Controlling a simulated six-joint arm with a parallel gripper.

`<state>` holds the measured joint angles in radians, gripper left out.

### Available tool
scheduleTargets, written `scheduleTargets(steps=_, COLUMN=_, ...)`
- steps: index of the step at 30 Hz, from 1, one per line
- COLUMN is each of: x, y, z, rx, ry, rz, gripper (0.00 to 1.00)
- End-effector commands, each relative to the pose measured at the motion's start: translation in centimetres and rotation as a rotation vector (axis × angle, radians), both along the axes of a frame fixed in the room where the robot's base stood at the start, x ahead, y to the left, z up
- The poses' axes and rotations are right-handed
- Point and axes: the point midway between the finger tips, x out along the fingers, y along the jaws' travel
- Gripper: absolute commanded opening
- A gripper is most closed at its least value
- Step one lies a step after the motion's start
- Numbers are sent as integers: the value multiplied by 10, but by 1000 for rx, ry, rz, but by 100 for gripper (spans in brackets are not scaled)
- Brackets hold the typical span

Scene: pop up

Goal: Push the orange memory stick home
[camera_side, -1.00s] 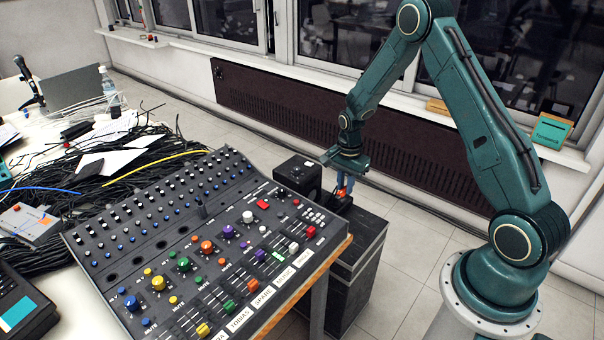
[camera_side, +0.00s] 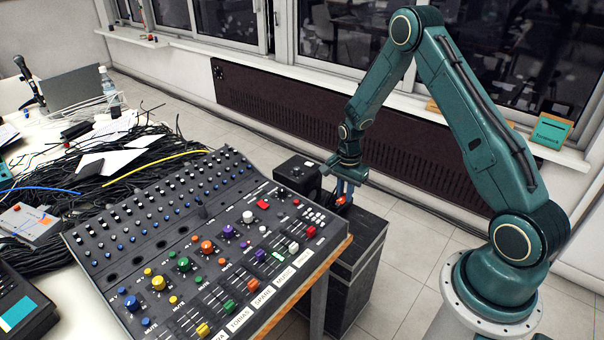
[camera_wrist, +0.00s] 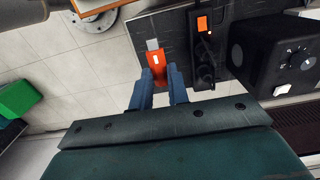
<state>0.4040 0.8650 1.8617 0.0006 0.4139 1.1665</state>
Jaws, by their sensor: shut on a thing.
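The orange memory stick (camera_wrist: 158,66) with its bare silver plug (camera_wrist: 152,44) is between the tips of my gripper's blue fingers (camera_wrist: 158,80) in the wrist view. My gripper is shut on it, and the plug points away from the fingers. The silver plug is exposed, apart from the black strip (camera_wrist: 203,45) to its right, which bears an orange patch (camera_wrist: 202,23). In the side view my gripper (camera_side: 345,192) is low over the black case, with a bit of orange at its fingertips. The stick's exact height there is too small to tell.
A black box with knobs (camera_wrist: 275,55) stands right of the strip; it also shows in the side view (camera_side: 298,174). The black case (camera_side: 365,240) carries both. The mixing console (camera_side: 200,240) stands close on the left. Tiled floor is free to the right.

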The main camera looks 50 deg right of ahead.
Motion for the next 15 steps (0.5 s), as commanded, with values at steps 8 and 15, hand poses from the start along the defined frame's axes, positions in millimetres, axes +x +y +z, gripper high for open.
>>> scheduleTargets(steps=8, x=0, y=6, z=0, rx=0, ry=0, rz=2, gripper=0)
scheduleTargets(steps=15, x=0, y=16, z=0, rx=0, ry=0, rz=1, gripper=0)
